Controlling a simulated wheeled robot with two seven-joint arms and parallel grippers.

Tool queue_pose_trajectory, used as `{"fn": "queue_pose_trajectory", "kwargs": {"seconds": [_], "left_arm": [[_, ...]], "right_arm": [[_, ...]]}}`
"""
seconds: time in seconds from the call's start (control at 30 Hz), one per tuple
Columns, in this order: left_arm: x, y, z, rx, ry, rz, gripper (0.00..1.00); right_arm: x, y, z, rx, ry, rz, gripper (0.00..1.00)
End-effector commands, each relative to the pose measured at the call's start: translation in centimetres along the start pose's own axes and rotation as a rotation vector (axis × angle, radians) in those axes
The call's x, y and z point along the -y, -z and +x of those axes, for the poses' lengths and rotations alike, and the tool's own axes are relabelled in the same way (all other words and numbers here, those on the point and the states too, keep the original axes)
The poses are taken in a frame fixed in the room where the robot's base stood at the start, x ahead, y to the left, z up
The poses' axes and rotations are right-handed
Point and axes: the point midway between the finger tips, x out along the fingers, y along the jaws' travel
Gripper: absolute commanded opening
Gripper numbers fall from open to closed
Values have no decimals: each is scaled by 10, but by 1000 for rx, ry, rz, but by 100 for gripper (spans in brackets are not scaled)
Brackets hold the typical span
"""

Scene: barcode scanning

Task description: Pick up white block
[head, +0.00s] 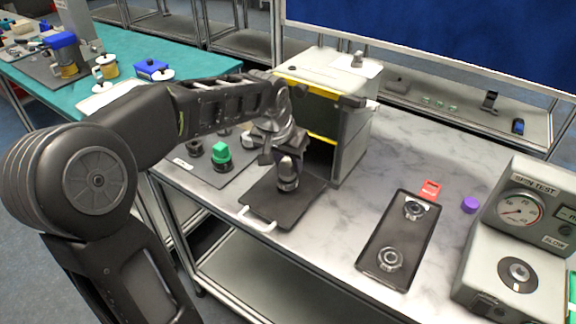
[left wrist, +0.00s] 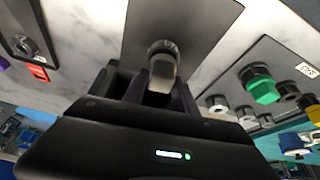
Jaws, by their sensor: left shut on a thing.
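My left gripper (head: 280,150) reaches over a dark tray with a white handle (head: 284,207) in front of the box-shaped machine. It is shut on a pale grey-white block with a rounded, darker end (head: 288,180). In the left wrist view the block (left wrist: 162,68) sits between the fingers of the left gripper (left wrist: 160,88), above the dark tray (left wrist: 185,22). I cannot tell whether the block touches the tray. My right gripper is in neither view.
The grey machine with yellow edging (head: 350,140) stands close behind the gripper. A mat with a green-topped part (head: 221,155) lies to the left. A black tray with two metal rings (head: 380,240), a red tag (head: 430,190), a purple cap (head: 470,205) and a spin tester (head: 520,250) are at right.

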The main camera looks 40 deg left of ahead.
Motion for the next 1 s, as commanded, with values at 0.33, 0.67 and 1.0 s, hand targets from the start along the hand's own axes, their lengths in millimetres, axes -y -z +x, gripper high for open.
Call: {"fn": "queue_pose_trajectory", "kwargs": {"seconds": [0.33, 0.67, 1.0], "left_arm": [[0, 25, -59, -5, 0, 2, 0], [-1, 34, -84, -1, -1, 1, 0], [0, 34, -84, -1, 0, 1, 0]], "right_arm": [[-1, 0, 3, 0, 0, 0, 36], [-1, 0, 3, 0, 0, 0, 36], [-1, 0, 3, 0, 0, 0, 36]]}}
